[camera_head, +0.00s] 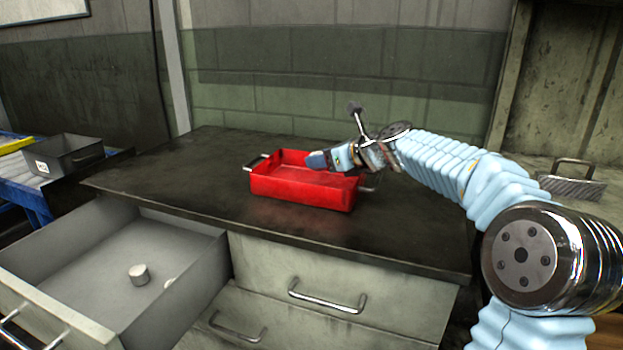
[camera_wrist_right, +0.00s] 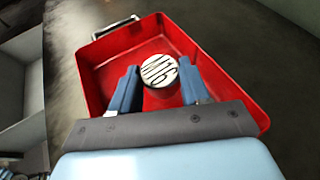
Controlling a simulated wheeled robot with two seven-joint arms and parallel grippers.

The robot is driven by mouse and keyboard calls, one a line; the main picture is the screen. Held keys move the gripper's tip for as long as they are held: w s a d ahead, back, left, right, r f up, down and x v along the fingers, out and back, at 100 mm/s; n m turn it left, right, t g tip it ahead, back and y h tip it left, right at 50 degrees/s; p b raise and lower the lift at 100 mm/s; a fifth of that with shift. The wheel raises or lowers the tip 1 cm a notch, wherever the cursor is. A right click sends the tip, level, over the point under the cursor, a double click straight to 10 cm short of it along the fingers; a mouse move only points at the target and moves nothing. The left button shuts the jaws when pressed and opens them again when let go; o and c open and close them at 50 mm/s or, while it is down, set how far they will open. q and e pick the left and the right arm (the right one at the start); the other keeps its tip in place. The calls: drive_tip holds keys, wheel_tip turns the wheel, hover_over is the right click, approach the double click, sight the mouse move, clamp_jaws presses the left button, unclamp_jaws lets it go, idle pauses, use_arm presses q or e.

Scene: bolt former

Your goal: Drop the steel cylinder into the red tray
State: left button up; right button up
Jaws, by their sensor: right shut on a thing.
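The red tray (camera_head: 302,194) stands on the dark bench top. My right gripper (camera_head: 318,160) is over the tray's right part, in the head view. In the right wrist view my right gripper (camera_wrist_right: 159,85) is shut on the steel cylinder (camera_wrist_right: 159,71). In the head view the held cylinder is hidden by the gripper. My left gripper is not in view.
An open grey drawer (camera_head: 90,268) at the lower left holds a small metal cylinder (camera_head: 139,274) and part of another (camera_head: 170,282). A grey bin (camera_head: 70,157) stands at the far left. The bench top (camera_head: 200,165) left of the tray is clear.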

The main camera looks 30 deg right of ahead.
drive_tip(key=o, duration=1.4)
drive_tip(key=shift+c, duration=0.2)
drive_tip(key=v, duration=1.3)
drive_tip(key=shift+s, duration=0.4)
drive_tip(key=shift+r, duration=0.1)
